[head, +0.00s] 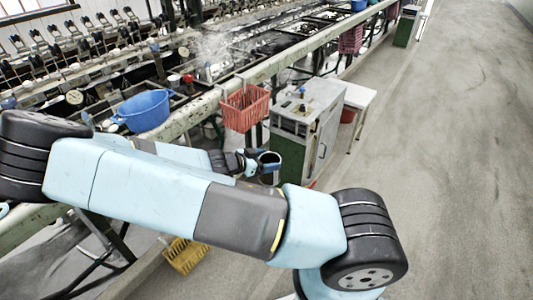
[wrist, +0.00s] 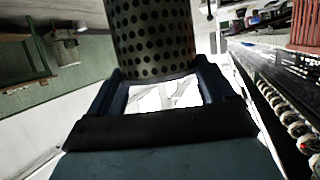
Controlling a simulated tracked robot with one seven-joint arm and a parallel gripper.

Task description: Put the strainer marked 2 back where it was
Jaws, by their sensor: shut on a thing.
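The strainer is a dark cylinder with rows of round holes; in the wrist view (wrist: 152,40) it fills the top middle, between the blue fingertips of my gripper (wrist: 158,80). My gripper is shut on it. In the head view the strainer (head: 270,166) shows as a small dark ring at the end of my arm, in front of the grey-green cabinet. My gripper (head: 256,163) is partly hidden there by my own arm. I cannot see a number on the strainer in either view.
A cabinet (head: 310,112) with small items on top stands by the reeling bench, with a white stool (head: 358,98) behind it. A red basket (head: 246,107) hangs on the bench rail. A blue basin (head: 143,110) sits at left, a yellow crate (head: 185,255) low down. The right floor is clear.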

